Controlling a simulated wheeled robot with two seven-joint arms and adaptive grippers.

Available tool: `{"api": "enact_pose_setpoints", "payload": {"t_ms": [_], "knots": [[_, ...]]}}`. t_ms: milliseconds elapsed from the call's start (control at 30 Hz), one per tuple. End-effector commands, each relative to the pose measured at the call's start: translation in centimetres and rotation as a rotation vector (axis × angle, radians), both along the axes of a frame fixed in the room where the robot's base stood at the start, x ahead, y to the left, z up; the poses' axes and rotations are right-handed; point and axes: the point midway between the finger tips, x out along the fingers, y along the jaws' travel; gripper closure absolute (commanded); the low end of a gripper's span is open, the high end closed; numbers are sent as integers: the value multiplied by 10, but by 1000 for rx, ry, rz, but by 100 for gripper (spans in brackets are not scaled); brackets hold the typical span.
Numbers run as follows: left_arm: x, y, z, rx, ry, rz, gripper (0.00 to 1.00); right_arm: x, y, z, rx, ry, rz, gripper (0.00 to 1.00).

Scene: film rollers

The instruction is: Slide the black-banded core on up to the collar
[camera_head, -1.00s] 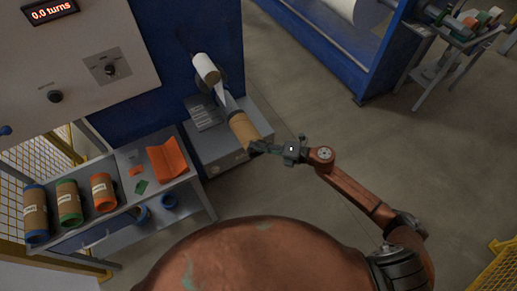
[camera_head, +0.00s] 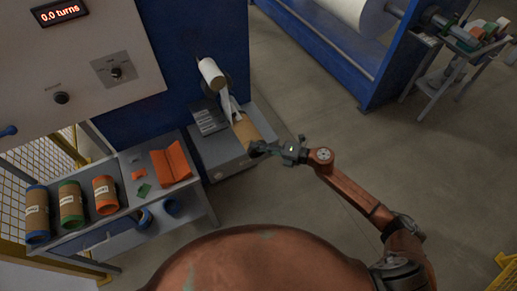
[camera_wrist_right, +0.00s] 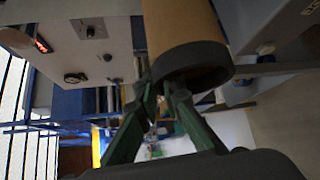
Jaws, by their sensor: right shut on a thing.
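The black-banded core (camera_head: 245,132) is a brown cardboard tube standing out toward me from the blue machine, near a pale shaft or film strip (camera_head: 229,106). In the right wrist view its brown wall (camera_wrist_right: 183,25) ends in a wide black band (camera_wrist_right: 190,60) with an open end. My right gripper (camera_head: 260,148) is shut on the core's near, banded end; its fingers (camera_wrist_right: 160,82) also show at the rim in the right wrist view. My left gripper is not in view.
A white roller (camera_head: 211,74) sits just above the shaft. A grey box (camera_head: 220,160) stands below the core. A bench (camera_head: 122,180) at left holds blue-, green- and orange-ended cores and an orange tray (camera_head: 171,163).

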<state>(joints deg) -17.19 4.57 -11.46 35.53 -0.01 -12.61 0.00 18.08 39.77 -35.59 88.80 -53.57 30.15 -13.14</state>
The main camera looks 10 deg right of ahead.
Motion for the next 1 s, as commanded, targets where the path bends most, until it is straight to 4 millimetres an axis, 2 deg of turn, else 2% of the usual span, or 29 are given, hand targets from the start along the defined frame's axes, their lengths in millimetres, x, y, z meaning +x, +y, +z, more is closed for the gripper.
{"api": "enact_pose_setpoints", "payload": {"t_ms": [300,833,867,1000], "knots": [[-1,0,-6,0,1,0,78,17,6,1,2,-1,0,100],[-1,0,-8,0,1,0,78,23,9,1,1,-2,1,100],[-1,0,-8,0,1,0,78,23,8,1,1,-2,1,92],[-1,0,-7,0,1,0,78,23,8,1,1,-2,0,82]]}}
